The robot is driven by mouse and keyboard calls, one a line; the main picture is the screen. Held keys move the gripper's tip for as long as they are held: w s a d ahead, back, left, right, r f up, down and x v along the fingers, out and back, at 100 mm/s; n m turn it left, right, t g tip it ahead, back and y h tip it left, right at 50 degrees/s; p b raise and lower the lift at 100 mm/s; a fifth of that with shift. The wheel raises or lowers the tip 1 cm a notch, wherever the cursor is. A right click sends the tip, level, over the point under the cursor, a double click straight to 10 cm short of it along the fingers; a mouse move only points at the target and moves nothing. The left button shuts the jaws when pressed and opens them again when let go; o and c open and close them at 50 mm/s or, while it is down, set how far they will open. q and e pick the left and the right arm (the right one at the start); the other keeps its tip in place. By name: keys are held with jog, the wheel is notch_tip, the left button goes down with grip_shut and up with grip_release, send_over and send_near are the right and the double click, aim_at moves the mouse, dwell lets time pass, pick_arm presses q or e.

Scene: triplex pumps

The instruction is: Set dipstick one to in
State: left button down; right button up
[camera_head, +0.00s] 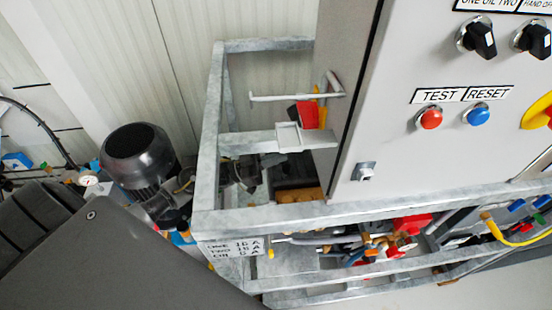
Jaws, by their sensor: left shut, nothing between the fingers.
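I cannot pick out dipstick one with certainty. A small yellow tip (270,253) shows beside the label plate on the lower frame, but I cannot tell whether it is a dipstick. My left gripper is hard to make out among the dark parts at the left; it is shut and empty, with its fingertips not clearly visible. I see no contact between it and a dipstick. My right gripper is not in view.
A galvanized frame (209,150) carries a grey control cabinet (400,150) with knobs and buttons. A black motor (137,152) stands left of the frame. A dark grey panel (110,265) blocks the lower left. Hoses and valves (385,240) crowd the lower frame.

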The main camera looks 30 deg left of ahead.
pick_arm(q)
jog(key=shift+b+v, duration=0.95)
jog(key=shift+v, duration=0.3)
jog(key=b+v, duration=0.2)
jog(key=v, duration=0.5)
jog(key=shift+a, duration=0.3)
jog(key=shift+s+r, duration=0.1)
jog(key=shift+s, duration=0.05)
jog(key=shift+d, duration=0.15)
